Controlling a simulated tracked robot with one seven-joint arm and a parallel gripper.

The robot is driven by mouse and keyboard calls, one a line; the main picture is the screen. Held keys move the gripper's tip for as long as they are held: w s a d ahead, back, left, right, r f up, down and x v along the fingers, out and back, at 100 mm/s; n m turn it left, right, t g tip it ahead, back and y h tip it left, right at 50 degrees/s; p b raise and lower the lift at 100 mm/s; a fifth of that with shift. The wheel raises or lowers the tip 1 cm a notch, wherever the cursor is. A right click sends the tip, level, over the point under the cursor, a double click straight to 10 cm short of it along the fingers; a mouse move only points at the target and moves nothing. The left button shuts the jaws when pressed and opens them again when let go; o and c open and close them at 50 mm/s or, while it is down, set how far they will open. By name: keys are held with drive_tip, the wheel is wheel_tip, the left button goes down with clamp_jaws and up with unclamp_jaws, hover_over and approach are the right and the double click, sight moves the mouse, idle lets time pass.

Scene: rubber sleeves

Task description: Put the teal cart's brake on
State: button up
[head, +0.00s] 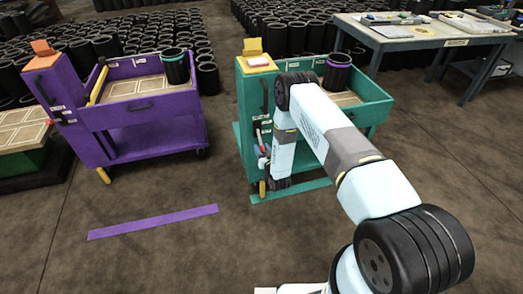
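The teal cart (370,108) stands right of centre, with a tall end post at its left. A yellow pedal-like piece (262,188) hangs low at the post's front corner. A small red part (258,134) shows on the post's front face, beside my arm; I cannot tell whether either one is the brake. My arm reaches across the cart's front and bends down close to the post. My gripper is mostly hidden behind my own wrist, so its fingers and any contact with the cart do not show clearly.
A purple cart (150,136) stands to the left, with a purple floor strip (155,222) in front. A teal floor strip (310,187) lies by the teal cart. Both carts carry a black sleeve. A workbench (400,42) and many sleeves stand behind. The front floor is clear.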

clamp_jaws()
